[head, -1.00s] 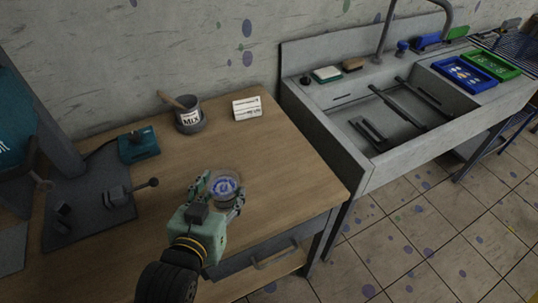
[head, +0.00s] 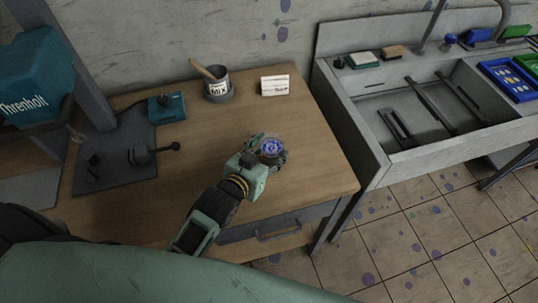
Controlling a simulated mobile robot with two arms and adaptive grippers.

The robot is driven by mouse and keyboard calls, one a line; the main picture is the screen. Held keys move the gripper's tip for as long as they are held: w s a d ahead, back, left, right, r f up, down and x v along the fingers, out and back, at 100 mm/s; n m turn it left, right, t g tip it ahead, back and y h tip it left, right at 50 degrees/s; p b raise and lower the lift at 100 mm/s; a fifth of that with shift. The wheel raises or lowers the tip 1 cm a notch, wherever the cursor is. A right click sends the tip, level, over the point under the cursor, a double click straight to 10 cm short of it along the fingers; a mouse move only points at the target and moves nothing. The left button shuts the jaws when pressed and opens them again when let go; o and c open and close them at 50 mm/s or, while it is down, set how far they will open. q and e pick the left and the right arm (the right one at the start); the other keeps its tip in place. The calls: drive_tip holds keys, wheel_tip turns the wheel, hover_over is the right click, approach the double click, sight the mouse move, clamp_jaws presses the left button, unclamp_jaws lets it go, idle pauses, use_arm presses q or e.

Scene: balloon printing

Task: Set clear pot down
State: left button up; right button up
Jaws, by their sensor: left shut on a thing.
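The clear pot (head: 271,147) is a small round see-through container with blue showing inside. It is at the right part of the wooden table in the head view. My left gripper (head: 268,152) is shut on the pot, with its fingers around the sides. The pot is over the tabletop; I cannot tell whether its base touches the wood. The gripper hides part of the pot's near left side. My right gripper is not in view.
A grey pot labelled MIX (head: 217,88) with a wooden handle and a white card (head: 275,86) stand at the back. A teal Threnholt machine (head: 38,75) and a small teal box (head: 167,106) are at left. A sink (head: 405,115) is right. Table wood (head: 315,150) around the pot is clear.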

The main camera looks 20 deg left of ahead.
use_arm(q)
wheel_tip(320, 180, down, 2)
drive_tip(key=shift+f, duration=0.2)
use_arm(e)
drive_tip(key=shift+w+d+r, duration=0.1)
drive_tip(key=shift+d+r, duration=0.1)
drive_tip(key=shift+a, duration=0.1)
use_arm(q)
drive_tip(key=shift+f, duration=0.2)
drive_tip(key=o, duration=1.2)
drive_tip(key=shift+c, duration=0.2)
drive_tip(key=o, duration=0.3)
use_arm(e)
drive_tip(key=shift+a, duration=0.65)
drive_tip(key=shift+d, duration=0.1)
